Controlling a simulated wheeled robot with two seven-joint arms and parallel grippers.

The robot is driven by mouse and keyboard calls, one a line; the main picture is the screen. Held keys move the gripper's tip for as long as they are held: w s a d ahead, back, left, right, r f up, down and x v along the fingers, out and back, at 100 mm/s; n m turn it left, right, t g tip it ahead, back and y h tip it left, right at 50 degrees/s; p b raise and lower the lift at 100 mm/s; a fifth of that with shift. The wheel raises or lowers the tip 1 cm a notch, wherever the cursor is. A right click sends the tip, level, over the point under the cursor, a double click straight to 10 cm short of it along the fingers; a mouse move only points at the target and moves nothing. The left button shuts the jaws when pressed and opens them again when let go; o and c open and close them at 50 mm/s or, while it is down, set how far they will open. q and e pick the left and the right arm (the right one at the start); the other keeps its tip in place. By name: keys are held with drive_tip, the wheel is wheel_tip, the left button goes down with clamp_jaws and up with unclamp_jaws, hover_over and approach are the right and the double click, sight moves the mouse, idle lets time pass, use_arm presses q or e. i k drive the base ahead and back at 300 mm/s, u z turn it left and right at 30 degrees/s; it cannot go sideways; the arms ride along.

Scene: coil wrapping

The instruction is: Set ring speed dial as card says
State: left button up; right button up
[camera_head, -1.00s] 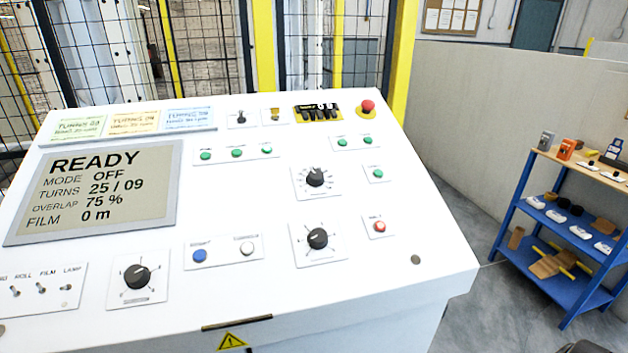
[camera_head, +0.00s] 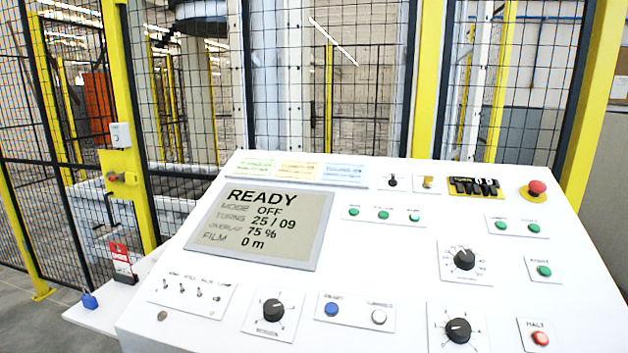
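A sloped white control panel (camera_head: 375,285) fills the lower part of the view. Three black rotary dials show on it: one lower left of centre (camera_head: 273,310), one at the upper right (camera_head: 464,259) and one at the lower right (camera_head: 458,330). Their labels are too small to read, so I cannot tell which is the ring speed dial. Three cards, green (camera_head: 251,168), yellow (camera_head: 297,170) and blue (camera_head: 343,174), stand along the top edge; their text is blurred. The display (camera_head: 258,224) reads READY, MODE OFF, TURNS 25 / 09, OVERLAP 75 %, FILM 0 m. Neither gripper is in view.
A red emergency stop (camera_head: 537,188) sits at the top right. Toggle switches (camera_head: 199,292), a blue button (camera_head: 331,309) and several green buttons (camera_head: 383,214) are on the panel. A yellow-framed mesh fence (camera_head: 425,80) stands behind. A red tag (camera_head: 121,258) hangs at left.

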sight(465, 260)
drive_tip(key=u, duration=2.55)
drive_tip(key=k, duration=2.6)
drive_tip(key=z, duration=2.5)
